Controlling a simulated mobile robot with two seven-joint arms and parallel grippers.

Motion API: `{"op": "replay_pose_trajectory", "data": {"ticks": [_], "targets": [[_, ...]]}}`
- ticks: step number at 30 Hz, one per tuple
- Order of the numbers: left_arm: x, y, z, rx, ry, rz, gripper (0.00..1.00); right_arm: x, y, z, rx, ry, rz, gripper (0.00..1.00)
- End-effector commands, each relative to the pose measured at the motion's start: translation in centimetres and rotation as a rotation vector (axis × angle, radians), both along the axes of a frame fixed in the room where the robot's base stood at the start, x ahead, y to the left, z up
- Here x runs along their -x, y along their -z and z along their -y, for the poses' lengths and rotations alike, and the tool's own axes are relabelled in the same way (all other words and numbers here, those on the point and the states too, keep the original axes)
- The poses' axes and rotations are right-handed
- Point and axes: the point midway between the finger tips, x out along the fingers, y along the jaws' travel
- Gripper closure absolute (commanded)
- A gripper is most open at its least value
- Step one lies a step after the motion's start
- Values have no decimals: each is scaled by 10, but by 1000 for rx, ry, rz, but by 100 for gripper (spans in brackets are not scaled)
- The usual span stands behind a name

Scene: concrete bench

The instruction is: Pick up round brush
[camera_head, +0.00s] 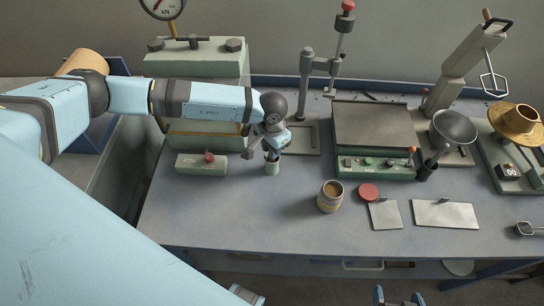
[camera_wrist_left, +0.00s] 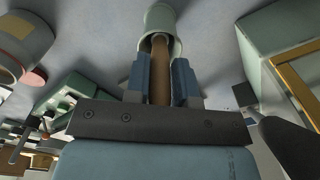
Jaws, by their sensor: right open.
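The round brush (camera_wrist_left: 160,72) shows in the left wrist view as a brown handle standing in a green cup (camera_wrist_left: 160,17); its bristle end is hidden inside the cup. In the head view the green cup (camera_head: 272,168) stands on the bench under my left gripper (camera_head: 272,153). My left gripper's two blue fingers lie close on both sides of the handle, seemingly shut on it. My right gripper (camera_head: 400,298) is open and empty at the bottom edge of the head view, in front of the bench.
A green block with a red knob (camera_head: 203,164) lies left of the cup, in front of a large pale green machine (camera_head: 200,58). A tan pot (camera_head: 330,197), a red disc (camera_head: 368,192) and two metal plates lie to the right. A metal stand (camera_head: 306,125) rises behind. The front left bench is clear.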

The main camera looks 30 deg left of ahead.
Motion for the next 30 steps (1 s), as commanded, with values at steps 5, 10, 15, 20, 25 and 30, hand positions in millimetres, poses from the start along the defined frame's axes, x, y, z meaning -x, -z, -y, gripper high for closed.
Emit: {"op": "replay_pose_trajectory", "data": {"ticks": [5,10,15,20,25,30], "targets": [[0,0,0,0,0,0,100,0,0,0,0,0,0,11],[0,-1,0,0,0,0,100,0,0,-1,0,-1,-1,11],[0,-5,0,0,0,1,100,0,1,-1,0,-1,-1,11],[-1,-22,0,1,1,4,100,1,5,-1,-1,-2,-1,11],[-1,-52,0,0,1,4,100,1,10,-1,-1,-2,-2,11],[-1,-91,0,0,1,5,100,1,17,-1,-1,-2,-2,11]]}}
